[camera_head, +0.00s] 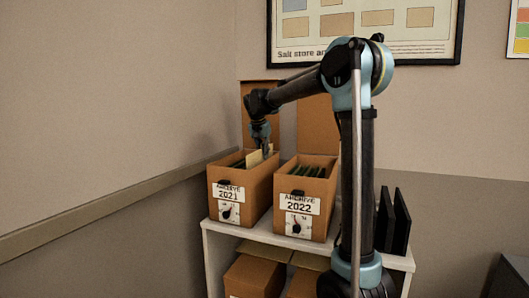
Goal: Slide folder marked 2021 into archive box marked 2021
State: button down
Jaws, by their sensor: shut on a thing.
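The archive box marked 2021 (241,191) stands on the left of a white shelf top. Its lid is up at the back, and dark green folders (236,163) show inside. My gripper (265,152) points down over the right part of this box. It is shut on a pale tan folder (254,158), whose upper part shows above the box rim. The folder's lower part is hidden by the box walls, and its marking cannot be read. I cannot tell how deep it sits.
The archive box marked 2022 (318,204) stands close on the right, open, with folders inside. Black upright files (401,222) stand further right. The white shelf (261,233) holds more cardboard boxes (254,275) below. A wall rail runs on the left.

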notch_tip(320, 180, down, 6)
jog(key=shift+f, duration=0.2)
dwell(0.8)
jog(key=c, duration=1.7)
grip_release()
jog(key=shift+d, duration=0.1)
notch_tip(320, 180, up, 7)
dwell(0.5)
